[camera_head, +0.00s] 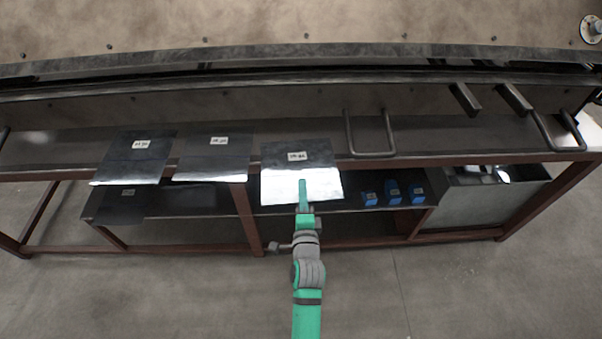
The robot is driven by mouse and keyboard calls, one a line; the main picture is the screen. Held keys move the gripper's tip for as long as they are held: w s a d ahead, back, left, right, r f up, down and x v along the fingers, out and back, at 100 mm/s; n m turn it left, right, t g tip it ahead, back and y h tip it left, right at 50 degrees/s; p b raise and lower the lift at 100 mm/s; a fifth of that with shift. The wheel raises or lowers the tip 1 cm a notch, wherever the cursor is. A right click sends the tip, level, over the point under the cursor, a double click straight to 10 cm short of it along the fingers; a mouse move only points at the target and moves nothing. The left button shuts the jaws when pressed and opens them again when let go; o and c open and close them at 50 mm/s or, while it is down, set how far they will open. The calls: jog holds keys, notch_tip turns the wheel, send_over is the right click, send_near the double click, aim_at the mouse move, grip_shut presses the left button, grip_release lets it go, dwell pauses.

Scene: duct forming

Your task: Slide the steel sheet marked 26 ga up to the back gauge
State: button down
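Three dark steel sheets with white labels lie in a row on the bench, their front parts overhanging its front edge. The labels are small; the right sheet's (285,156) seems to read 26 ga, but I cannot read it surely. The left sheet (125,168) and the middle sheet (205,165) lie beside it. The right sheet reaches farthest forward, with a bright reflection on its front part. My gripper (303,184) is over this front part, pointing toward the bench. I cannot tell whether it touches the sheet or whether its fingers are apart. I cannot surely identify the back gauge.
A long dark machine beam (300,78) runs across behind the bench (420,140). A U-shaped handle (371,153) stands right of the right sheet. Several blue boxes (392,190) sit on the lower shelf, beside a grey metal bin (490,205). The floor in front is clear.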

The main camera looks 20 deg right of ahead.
jog(key=v, duration=1.6)
jog(key=shift+r, duration=0.1)
